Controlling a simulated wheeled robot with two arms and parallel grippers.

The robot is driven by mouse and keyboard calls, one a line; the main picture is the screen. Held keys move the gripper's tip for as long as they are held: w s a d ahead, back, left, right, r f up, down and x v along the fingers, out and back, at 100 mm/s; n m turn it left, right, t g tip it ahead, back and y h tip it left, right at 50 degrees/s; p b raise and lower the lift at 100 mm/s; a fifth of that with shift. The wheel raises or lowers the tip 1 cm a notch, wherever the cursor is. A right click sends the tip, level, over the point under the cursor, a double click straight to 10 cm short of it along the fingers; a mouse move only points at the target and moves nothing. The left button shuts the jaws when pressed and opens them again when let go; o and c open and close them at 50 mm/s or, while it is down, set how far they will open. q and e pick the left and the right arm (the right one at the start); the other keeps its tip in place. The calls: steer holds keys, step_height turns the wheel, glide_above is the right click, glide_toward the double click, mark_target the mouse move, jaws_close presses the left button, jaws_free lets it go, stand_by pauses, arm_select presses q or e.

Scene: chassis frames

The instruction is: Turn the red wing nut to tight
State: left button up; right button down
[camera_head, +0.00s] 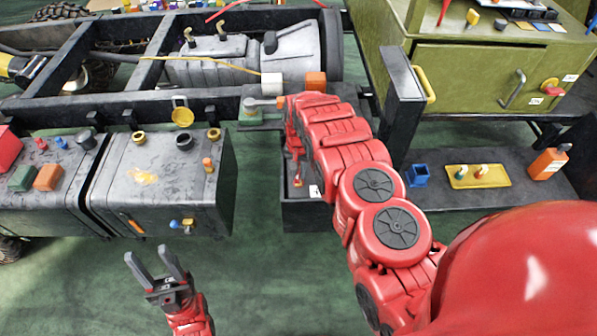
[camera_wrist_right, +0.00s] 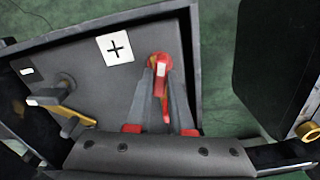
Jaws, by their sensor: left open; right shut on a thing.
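The red wing nut (camera_wrist_right: 160,66) stands on the dark box (camera_wrist_right: 95,58) beside a white label with a plus sign (camera_wrist_right: 115,47) in the right wrist view. My right gripper (camera_wrist_right: 160,85) is shut on it, with one grey finger on each side. Part of the nut is hidden between the fingers. My left gripper (camera_head: 149,254) is open and empty over the green floor at the lower left.
Another post with a yellowish fitting (camera_wrist_right: 62,100) stands on the same box. A dark tank (camera_head: 165,190) with caps lies left of it. A low shelf (camera_head: 520,190) with a yellow tray (camera_head: 478,185) is at the right. The floor around my left gripper is clear.

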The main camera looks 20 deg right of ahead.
steer(key=m, duration=0.6)
steer(key=shift+a, duration=0.1)
steer(key=m, duration=0.3)
steer(key=shift+m+b, duration=0.5)
steer(key=shift+m, duration=1.2)
steer(key=c, duration=0.8)
jaws_free()
